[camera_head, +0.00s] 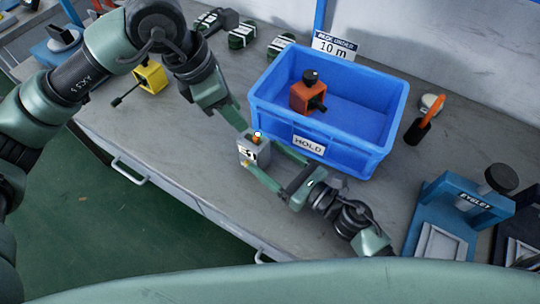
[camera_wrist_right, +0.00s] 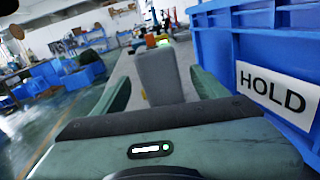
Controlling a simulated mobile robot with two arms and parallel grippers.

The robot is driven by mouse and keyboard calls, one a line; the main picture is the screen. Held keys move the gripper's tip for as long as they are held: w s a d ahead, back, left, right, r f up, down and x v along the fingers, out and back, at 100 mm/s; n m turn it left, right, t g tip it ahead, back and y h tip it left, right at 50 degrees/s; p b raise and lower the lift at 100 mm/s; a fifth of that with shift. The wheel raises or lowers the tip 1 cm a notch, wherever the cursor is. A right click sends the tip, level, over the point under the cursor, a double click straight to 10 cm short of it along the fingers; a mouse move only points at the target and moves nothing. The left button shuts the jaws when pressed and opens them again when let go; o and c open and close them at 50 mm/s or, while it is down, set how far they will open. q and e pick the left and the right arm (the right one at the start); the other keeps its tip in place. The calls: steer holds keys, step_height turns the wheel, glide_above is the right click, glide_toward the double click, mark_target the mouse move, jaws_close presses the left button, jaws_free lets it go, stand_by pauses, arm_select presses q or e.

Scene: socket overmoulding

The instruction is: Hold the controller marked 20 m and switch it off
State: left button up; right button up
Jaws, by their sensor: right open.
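A grey box-shaped controller (camera_head: 246,149) with an orange part on top and a small black-and-white label stands at the crate's left front corner. I cannot read a 20 m mark on it. My right gripper (camera_head: 263,159) is open, with its fingers around the controller; the right wrist view shows the grey body (camera_wrist_right: 160,77) between both fingers, with a green glow at its top. My left gripper (camera_head: 243,127) reaches down from the upper left, its tip close to the controller's top. Its fingers overlap in view, so their gap is hidden.
A blue crate (camera_head: 265,117) labelled HOLD, with a 10 m sign (camera_head: 334,47) behind, holds an orange controller (camera_head: 308,97). A yellow controller (camera_head: 152,77) lies at left. A blue stand (camera_head: 445,205) is at right. The bench's front edge runs close below the grey controller.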

mark_target(244, 142)
steer(key=shift+w+a+n+g+y, duration=0.15)
steer(key=shift+w+n+g+y, duration=0.4)
steer(key=shift+n, duration=0.35)
steer(key=shift+a+r, duration=0.1)
steer(key=shift+a, duration=0.15)
steer(key=shift+x, duration=3.6)
